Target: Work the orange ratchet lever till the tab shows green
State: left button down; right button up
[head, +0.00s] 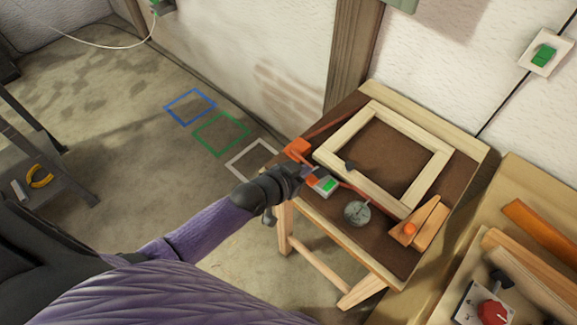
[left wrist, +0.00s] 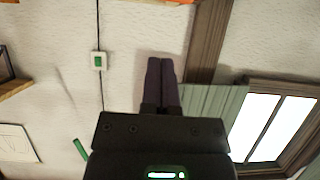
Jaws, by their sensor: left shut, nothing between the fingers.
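The wooden frame (head: 345,127) lies on the brown-topped bench (head: 462,160), with an orange-red strap (head: 375,197) along its near side. An orange part (head: 297,148), which looks like the ratchet lever, is at the frame's left corner. Just right of my gripper is a small pale housing whose tab (head: 329,185) shows green. My left gripper (head: 309,171) is shut and empty, close beside these parts; I cannot tell whether it touches them. In the left wrist view its fingers (left wrist: 161,78) are together, with wall behind them. My right gripper is out of view.
A round gauge (head: 357,212) and a wooden block with an orange knob (head: 409,229) are on the bench's near side. A second bench with a red-knobbed box (head: 492,312) stands at lower right. Floor squares, blue (head: 190,106) and green (head: 221,133), lie left, on clear floor.

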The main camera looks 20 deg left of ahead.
pick_arm(q)
jog(key=p+v, duration=0.1)
jog(key=v, duration=0.6)
jog(key=shift+r+p, duration=0.4)
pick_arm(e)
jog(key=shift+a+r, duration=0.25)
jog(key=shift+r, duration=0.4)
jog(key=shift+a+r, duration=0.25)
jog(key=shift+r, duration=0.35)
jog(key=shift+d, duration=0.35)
